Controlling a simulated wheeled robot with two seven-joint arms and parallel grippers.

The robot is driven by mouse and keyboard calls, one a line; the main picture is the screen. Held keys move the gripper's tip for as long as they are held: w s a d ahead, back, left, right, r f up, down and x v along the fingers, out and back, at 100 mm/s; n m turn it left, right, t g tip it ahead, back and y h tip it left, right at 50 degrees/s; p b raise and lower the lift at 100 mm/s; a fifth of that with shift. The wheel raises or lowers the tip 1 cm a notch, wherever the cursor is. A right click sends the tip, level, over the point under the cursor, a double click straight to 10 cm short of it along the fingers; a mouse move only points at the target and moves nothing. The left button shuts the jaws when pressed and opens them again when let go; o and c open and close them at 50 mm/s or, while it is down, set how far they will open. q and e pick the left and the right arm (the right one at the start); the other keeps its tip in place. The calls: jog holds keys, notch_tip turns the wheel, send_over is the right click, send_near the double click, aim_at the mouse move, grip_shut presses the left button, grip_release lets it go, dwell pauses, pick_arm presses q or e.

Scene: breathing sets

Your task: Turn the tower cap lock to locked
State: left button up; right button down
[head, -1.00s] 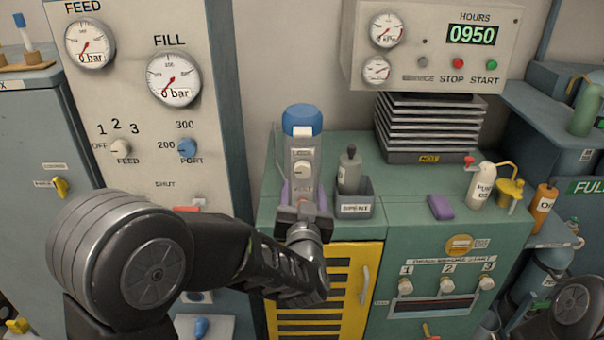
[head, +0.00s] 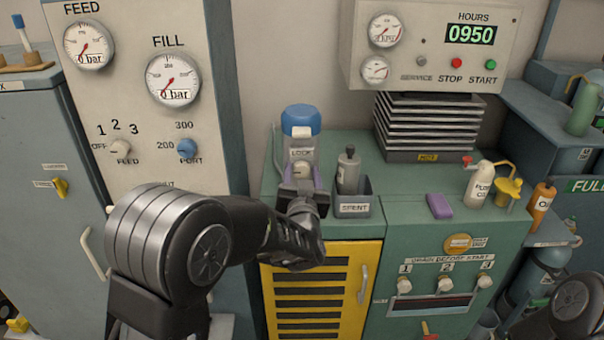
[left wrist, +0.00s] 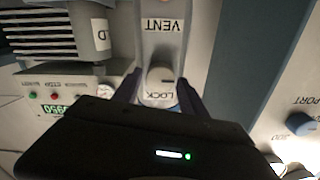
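The grey tower (head: 302,142) with a blue cap (head: 301,119) stands at the back left of the green cabinet. Its pale round lock knob (head: 302,169) sits below a label reading LOCK. In the left wrist view the knob (left wrist: 160,79) lies between the words VENT and LOCK, and a dark mark on it seems to point sideways. My left gripper (head: 303,186) is in front of the tower. In the left wrist view the left gripper (left wrist: 158,92) is open, its dark fingers either side of the knob with gaps showing. My right gripper is out of view.
A grey bin (head: 353,204) with a dark bottle (head: 348,170) stands just right of the tower. A purple block (head: 439,206) and a white bottle (head: 480,184) are further right. The gauge panel (head: 215,110) rises on the left. A yellow door (head: 345,255) is below.

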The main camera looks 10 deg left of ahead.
pick_arm(q)
grip_shut()
dwell(0.3)
jog(key=shift+m+p, duration=0.35)
jog(key=shift+m, duration=0.05)
jog(key=m+p, duration=0.2)
jog(key=m, duration=0.1)
jog(key=shift+d+r+m, duration=0.1)
jog(key=shift+m, duration=0.2)
jog(key=m+p, duration=0.3)
jog(key=m, duration=0.2)
jog(key=m+p, duration=0.1)
jog(key=m, duration=0.3)
jog(key=shift+d+p, duration=0.1)
jog(key=shift+p, duration=0.3)
jog(key=m, duration=0.2)
jog(key=m+p, duration=0.1)
jog(key=m, duration=0.1)
jog(key=shift+f+p, duration=0.3)
jog(key=shift+m, duration=0.4)
